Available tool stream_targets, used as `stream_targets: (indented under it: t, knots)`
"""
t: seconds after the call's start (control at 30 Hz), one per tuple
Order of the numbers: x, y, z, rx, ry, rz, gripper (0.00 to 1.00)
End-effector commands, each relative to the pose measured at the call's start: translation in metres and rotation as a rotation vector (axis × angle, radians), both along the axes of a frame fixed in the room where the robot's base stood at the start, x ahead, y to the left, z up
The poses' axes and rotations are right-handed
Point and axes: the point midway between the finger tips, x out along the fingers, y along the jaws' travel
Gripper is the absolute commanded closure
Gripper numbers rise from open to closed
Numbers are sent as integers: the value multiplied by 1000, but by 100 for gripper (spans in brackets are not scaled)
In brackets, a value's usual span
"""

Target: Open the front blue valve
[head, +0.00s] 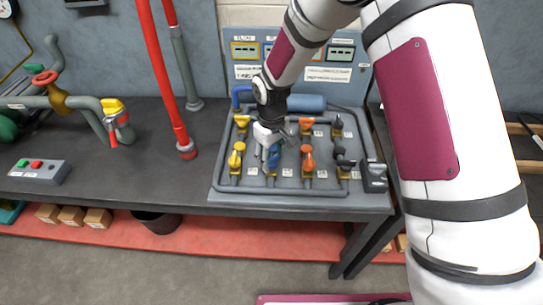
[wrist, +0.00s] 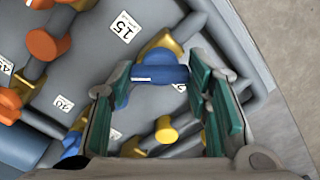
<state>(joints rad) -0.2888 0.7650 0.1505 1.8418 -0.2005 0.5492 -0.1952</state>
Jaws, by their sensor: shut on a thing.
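The front blue valve has a blue handle on a brass-coloured body, in the front row of the valve panel (head: 225,195). In the wrist view its handle (wrist: 160,73) lies crosswise between the fingertips of my gripper (wrist: 157,84). The green-padded fingers are shut on it, one at each end. In the head view my gripper (head: 268,143) comes down from above and partly hides this blue valve (head: 272,158). The back blue valve (wrist: 72,145) shows at the lower left of the wrist view, outside the fingers. It is hidden behind my gripper in the head view.
A front yellow valve (head: 236,158) and a front orange valve (head: 308,157) flank the blue one. A back yellow valve (head: 242,121), back orange valve (head: 306,124) and black valves (head: 343,158) stand nearby. A red pipe (head: 170,80) rises left of the panel.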

Motion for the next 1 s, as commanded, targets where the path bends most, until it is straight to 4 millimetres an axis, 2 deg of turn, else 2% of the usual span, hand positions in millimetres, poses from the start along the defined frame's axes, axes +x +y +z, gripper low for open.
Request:
stream_targets:
  t: [0.6, 1.0]
  knots:
    - [1, -1, -1, 0, 1, 553, 83]
    - [0, -1, -1, -1, 1, 751, 83]
